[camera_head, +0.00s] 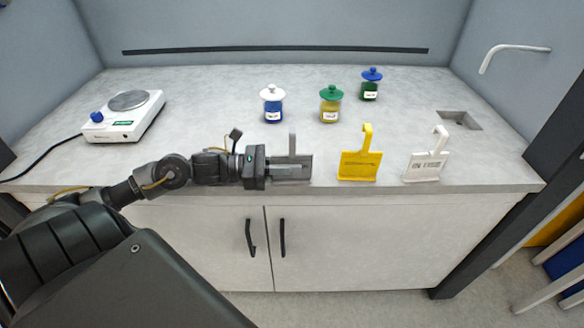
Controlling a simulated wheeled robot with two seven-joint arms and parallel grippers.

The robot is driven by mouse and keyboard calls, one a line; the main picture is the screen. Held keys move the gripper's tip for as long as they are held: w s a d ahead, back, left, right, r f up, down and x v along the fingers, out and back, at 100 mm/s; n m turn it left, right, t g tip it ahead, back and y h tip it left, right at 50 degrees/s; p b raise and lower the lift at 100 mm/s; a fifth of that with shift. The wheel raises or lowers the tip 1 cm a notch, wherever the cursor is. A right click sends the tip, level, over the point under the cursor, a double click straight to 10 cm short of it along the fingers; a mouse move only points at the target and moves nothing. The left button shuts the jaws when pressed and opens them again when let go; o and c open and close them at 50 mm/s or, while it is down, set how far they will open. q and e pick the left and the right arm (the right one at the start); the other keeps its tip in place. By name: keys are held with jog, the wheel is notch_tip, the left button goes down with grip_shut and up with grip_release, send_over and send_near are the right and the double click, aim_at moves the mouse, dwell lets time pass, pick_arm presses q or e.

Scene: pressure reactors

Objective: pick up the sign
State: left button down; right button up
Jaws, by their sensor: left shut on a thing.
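A grey sign (293,145) with an upright hook stands near the counter's front edge. My left gripper (292,173) reaches in from the left and is shut on its lower plate, which the fingers partly hide. A yellow sign (360,163) with a hook and dark print stands just right of it, apart from the gripper. A white sign (426,166) with a hook and dark print stands further right. My right gripper is not in view.
A white hotplate (125,128) with a blue knob stands at the left. Behind the signs stand a white-lidded jar (272,112), a green-lidded jar (330,112) and a blue-lidded jar (370,92). A sink (460,120) and tap (510,47) are at the right.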

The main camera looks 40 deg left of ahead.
pick_arm(q)
jog(key=shift+r, duration=0.1)
